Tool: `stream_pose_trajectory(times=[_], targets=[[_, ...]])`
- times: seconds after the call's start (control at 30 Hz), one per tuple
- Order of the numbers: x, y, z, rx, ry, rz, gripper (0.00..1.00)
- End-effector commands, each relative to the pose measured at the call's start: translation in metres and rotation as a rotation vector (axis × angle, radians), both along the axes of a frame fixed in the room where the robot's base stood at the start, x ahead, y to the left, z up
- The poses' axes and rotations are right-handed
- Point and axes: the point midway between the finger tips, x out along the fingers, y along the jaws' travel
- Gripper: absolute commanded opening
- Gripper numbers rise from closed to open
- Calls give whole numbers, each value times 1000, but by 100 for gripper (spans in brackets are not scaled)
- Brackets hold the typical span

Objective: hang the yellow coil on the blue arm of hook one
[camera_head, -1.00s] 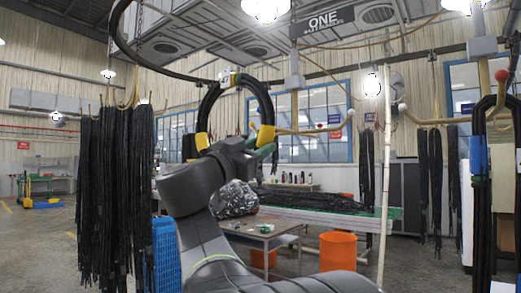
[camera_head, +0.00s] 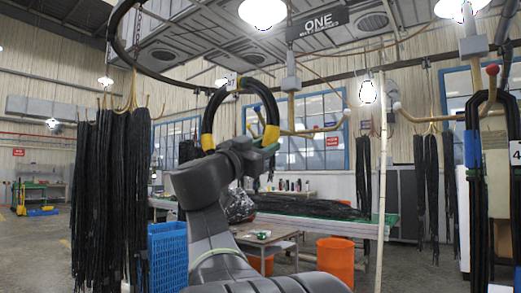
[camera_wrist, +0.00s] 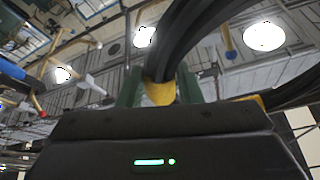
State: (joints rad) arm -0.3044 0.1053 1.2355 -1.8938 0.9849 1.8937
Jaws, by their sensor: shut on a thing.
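The yellow coil (camera_head: 271,133) is a black hose loop with yellow bands, standing upright above my gripper. My gripper (camera_head: 268,147) is shut on its lower right side in the head view. In the wrist view the green fingers (camera_wrist: 160,88) clasp the black hose at a yellow band (camera_wrist: 160,94). Hook one (camera_head: 291,84) hangs beneath the ONE sign (camera_head: 318,22), behind and right of the coil in the picture.
Another hook (camera_head: 492,72) with hoses is at right. A pale pole (camera_head: 382,180) stands right of centre. A table (camera_head: 265,238) and orange bins (camera_head: 336,262) are below.

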Motion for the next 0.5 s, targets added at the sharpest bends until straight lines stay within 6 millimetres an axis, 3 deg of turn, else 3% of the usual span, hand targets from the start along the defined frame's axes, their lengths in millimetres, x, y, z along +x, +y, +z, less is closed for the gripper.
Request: stream_pose_trajectory(times=[0.5], targets=[[21,-17,-3,1,-3,-1,0]])
